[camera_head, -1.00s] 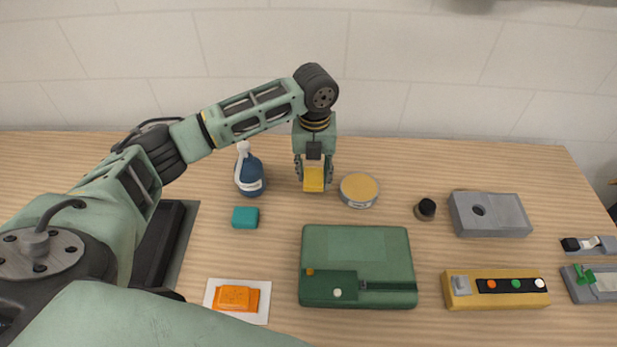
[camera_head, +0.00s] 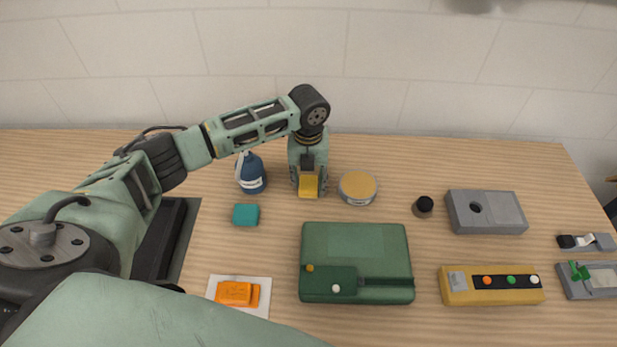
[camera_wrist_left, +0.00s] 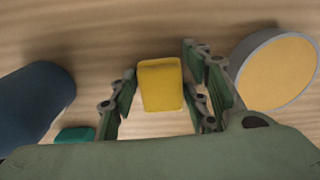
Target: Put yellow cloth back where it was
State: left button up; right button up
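The yellow cloth (camera_head: 308,187) looks like a small folded block. My right gripper is not in view.
A teal block (camera_head: 246,214) lies in front of the bottle. A green case (camera_head: 356,245), an orange block (camera_head: 236,293) on a white sheet, a black knob (camera_head: 423,206), a grey box (camera_head: 486,212) and a yellow button panel (camera_head: 492,285) are on the table. A wall stands behind.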

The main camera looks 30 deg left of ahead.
aim_at(308, 179)
pick_arm(q)
jog(key=shift+o, duration=1.2)
notch_tip(308, 179, up, 12)
jog(key=b, duration=0.2)
jog(key=shift+r, duration=0.15)
